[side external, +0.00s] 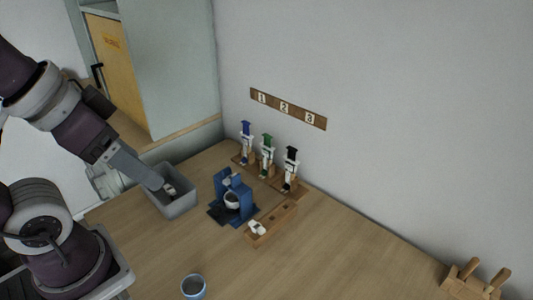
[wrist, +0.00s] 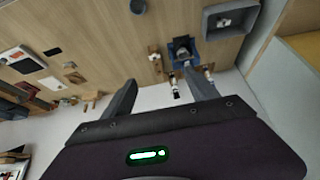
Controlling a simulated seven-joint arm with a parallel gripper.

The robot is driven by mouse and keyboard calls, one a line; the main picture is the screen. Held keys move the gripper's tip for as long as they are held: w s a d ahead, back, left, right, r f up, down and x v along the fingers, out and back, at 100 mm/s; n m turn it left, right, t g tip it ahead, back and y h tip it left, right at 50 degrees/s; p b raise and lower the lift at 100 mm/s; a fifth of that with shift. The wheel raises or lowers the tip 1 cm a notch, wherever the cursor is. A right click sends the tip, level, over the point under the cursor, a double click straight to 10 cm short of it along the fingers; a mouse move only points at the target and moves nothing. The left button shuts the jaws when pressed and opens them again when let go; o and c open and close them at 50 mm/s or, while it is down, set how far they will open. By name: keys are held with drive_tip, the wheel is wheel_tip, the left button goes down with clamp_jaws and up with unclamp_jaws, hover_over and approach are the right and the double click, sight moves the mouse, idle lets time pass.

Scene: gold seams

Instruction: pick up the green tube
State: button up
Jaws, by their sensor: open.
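The green tube (side external: 267,142) has a green top and a white body. It stands upright in the middle wooden holder by the wall, between a blue-topped tube (side external: 246,130) and a black-topped tube (side external: 291,156). My gripper (side external: 157,182) is in the air to the left of the tubes, in front of or above the grey bin. In the wrist view my gripper (wrist: 159,74) is open, with nothing between its fingers. Two small tubes show there beside the right finger, their colours unclear. I cannot pick out the green tube there; the finger may hide it.
The grey bin (side external: 180,207) holds a small pale item. A blue stand (side external: 219,212) with a white cup is in front of the tubes. A wooden block (side external: 279,223) carries a white piece. A blue-rimmed cup (side external: 193,287) is nearer. The right of the table is mostly clear.

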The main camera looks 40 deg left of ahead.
drive_tip(key=shift+c, duration=1.3)
drive_tip(key=m+g+y, duration=0.1)
drive_tip(key=m+y, duration=0.1)
drive_tip(key=m, duration=2.8)
hover_over(267, 151)
drive_tip(key=s+d, duration=0.1)
drive_tip(key=s, duration=0.2)
wheel_tip(267, 151, down, 17)
drive_tip(key=shift+m, duration=0.8)
drive_tip(key=x, duration=1)
drive_tip(key=shift+s+d+f, duration=0.1)
drive_tip(key=shift+s+f, duration=0.05)
drive_tip(key=shift+f, duration=0.05)
